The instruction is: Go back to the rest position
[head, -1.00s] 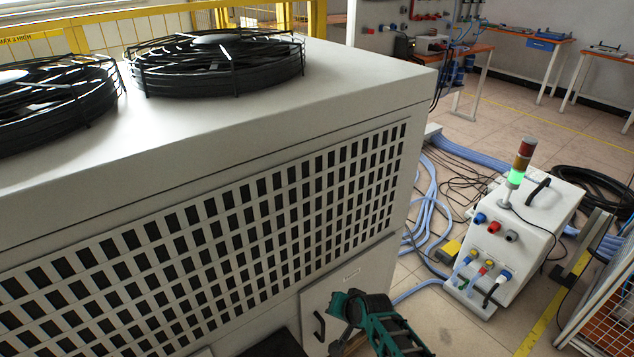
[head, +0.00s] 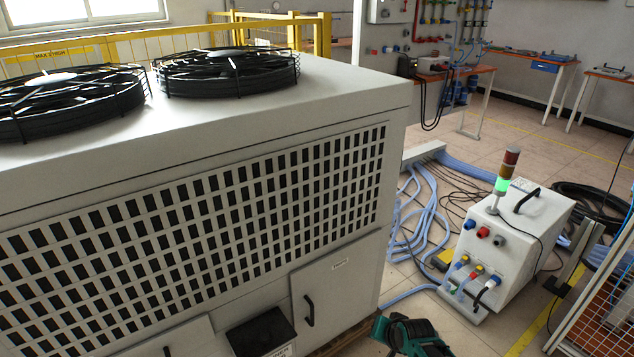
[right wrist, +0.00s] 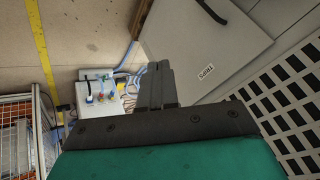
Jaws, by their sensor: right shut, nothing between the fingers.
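My right gripper is shut and empty in the right wrist view (right wrist: 158,86). Its dark fingers lie together in front of the big white cabinet's lower front and the floor. In the head view only a teal and black part of my right arm shows at the bottom edge, in front of the cabinet; its fingertips cannot be made out there. The big white cabinet (head: 318,268) fills the left and middle. It has a slotted grille and a closed door with a black handle, also seen in the right wrist view (right wrist: 205,50). My left gripper is not in view.
A white box (head: 528,225) with a lit green signal lamp (head: 503,184) stands on the floor at right. Blue hoses (head: 432,212) lie between it and the cabinet. A wire mesh panel (head: 612,300) stands at the right edge. Tiled floor is open behind.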

